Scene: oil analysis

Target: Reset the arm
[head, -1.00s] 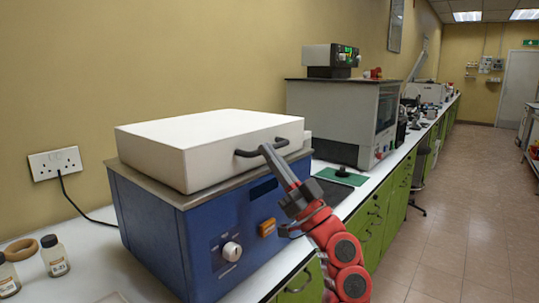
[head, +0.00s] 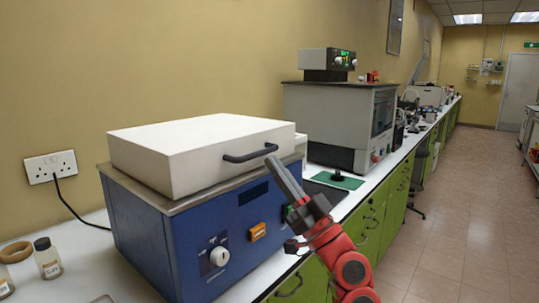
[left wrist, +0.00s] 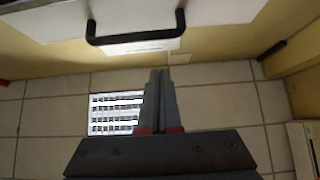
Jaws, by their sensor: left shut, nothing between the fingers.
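My left gripper (head: 272,160) is shut and empty in the head view, its grey fingers pointing up just in front of the lid's right end. In the left wrist view the two fingers (left wrist: 159,72) are together with nothing between them. The black handle (head: 250,155) on the front of the white lid (head: 200,140) is beside the fingertips; it also shows in the left wrist view (left wrist: 135,37), apart from the fingers. The lid lies down on the blue machine (head: 195,240). My right gripper is not in view.
Small sample bottles (head: 47,258) and a tan ring (head: 15,252) sit on the white bench at the left. A large grey instrument (head: 330,120) stands behind the blue machine. A green mat (head: 340,181) lies between. The aisle floor (head: 450,230) is clear.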

